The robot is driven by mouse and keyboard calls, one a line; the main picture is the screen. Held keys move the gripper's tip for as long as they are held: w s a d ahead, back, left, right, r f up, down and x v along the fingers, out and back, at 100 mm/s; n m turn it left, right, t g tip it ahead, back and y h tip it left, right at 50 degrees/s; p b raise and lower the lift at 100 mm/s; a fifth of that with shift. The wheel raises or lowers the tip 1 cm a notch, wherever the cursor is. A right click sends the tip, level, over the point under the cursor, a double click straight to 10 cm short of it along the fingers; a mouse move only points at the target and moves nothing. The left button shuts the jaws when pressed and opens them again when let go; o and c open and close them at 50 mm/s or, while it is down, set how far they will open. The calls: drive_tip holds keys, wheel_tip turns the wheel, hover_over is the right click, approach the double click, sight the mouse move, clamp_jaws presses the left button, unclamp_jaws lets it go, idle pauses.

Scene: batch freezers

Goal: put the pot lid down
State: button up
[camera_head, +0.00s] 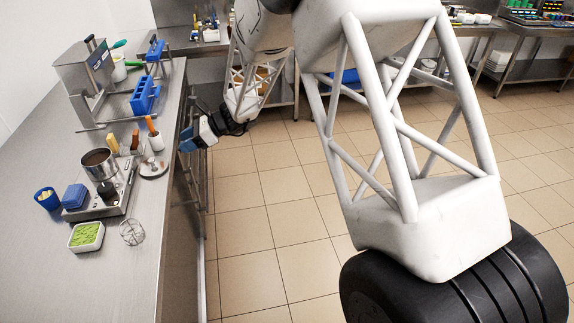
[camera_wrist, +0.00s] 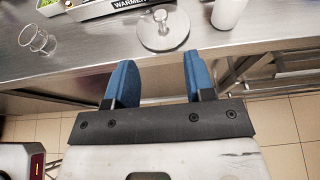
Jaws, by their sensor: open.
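The pot lid (camera_head: 153,168) is a round metal disc with a knob on top. It lies flat on the steel counter (camera_head: 125,280) near the counter's right edge. In the wrist view the lid (camera_wrist: 163,33) sits just beyond my fingertips, with its knob upright. My gripper (camera_head: 187,143) is beside the counter edge, a short way right of the lid. In the wrist view my gripper's blue fingers (camera_wrist: 157,62) are spread apart with nothing between them, and they do not touch the lid. The steel pot (camera_head: 99,165) stands on the warmer (camera_head: 118,203) without a cover.
A white bottle with an orange top (camera_head: 154,138) stands close behind the lid. The near counter is clear. The counter edge lies below my fingers.

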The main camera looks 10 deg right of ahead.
drive_tip(key=shift+r, duration=0.1)
drive_tip(key=s+d+r+n+h, duration=0.35)
drive_tip(key=s+d+r, duration=0.3)
drive_tip(key=s, duration=0.35)
drive_tip(key=s+d+r+n+h, duration=0.2)
drive_tip(key=s+d+r+n, duration=0.3)
drive_tip(key=s+d, duration=0.3)
drive_tip(key=s+d+r+n+t+h, duration=0.1)
drive_tip(key=s+d+n+h, duration=0.1)
drive_tip(key=s+d, duration=0.3)
drive_tip(key=s+d+r+n+h, duration=0.1)
drive_tip(key=s+d+n+h, duration=0.2)
drive_tip(key=s, duration=0.9)
drive_tip(key=s+d+r+n+t+h, duration=0.1)
drive_tip(key=s+d+n+h, duration=0.2)
drive_tip(key=s+d, duration=0.5)
drive_tip(key=shift+s+d+r+n+t, duration=0.2)
drive_tip(key=shift+s+d+n+t, duration=0.1)
drive_tip(key=shift+s+n, duration=0.3)
